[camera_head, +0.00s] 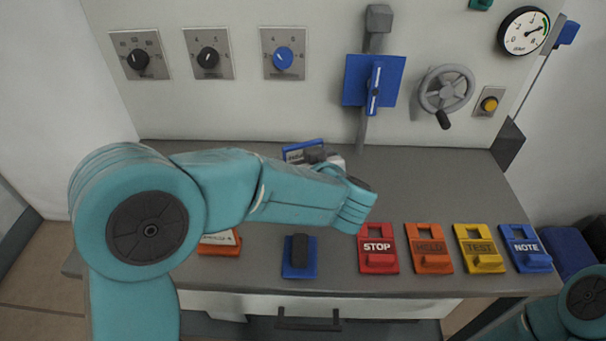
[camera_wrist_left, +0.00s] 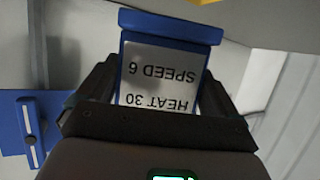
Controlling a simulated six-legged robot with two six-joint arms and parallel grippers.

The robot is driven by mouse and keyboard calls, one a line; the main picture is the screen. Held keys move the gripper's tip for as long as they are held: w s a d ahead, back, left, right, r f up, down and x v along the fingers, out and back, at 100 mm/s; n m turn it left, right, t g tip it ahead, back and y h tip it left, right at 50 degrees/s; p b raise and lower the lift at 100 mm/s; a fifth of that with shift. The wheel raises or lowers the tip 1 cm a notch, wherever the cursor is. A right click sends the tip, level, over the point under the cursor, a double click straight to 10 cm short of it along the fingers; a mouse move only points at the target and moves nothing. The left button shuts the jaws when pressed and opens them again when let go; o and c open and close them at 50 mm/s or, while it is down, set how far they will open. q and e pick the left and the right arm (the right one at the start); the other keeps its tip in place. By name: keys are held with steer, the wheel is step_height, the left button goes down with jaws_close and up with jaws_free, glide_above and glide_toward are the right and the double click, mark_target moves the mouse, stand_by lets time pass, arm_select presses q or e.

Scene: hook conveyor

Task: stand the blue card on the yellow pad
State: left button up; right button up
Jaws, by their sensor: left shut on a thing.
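The blue card (camera_wrist_left: 165,72) has a white label reading "HEAT 30 SPEED 6", upside down in the left wrist view. My left gripper (camera_wrist_left: 150,90) is shut on it, with a dark finger on each side. In the head view, the card's blue edge (camera_head: 303,146) shows above my left forearm, near the back of the table. My left gripper (camera_head: 318,156) is mostly hidden there by my arm. A yellow surface (camera_wrist_left: 285,22) shows at the upper right of the left wrist view; I cannot tell whether it is the pad. No yellow pad shows clearly in the head view. My right gripper is out of view.
Red STOP (camera_head: 378,248), orange HOLD (camera_head: 429,248), yellow TEST (camera_head: 479,248) and blue NOTE (camera_head: 526,248) pieces line the table's front right. A blue piece with a dark block (camera_head: 300,256) and an orange piece (camera_head: 220,244) lie left of them. The table's back right is clear.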

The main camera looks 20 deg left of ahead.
arm_select(q)
steer(key=shift+f, duration=1.7)
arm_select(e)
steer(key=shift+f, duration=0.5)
arm_select(q)
steer(key=shift+w+f, duration=0.1)
steer(key=shift+f, duration=0.1)
steer(key=o, duration=0.7)
steer(key=shift+o, duration=0.2)
steer(key=shift+r, duration=0.25)
steer(key=p+v, duration=0.1)
steer(key=v, duration=1.1)
steer(key=shift+p, duration=0.3)
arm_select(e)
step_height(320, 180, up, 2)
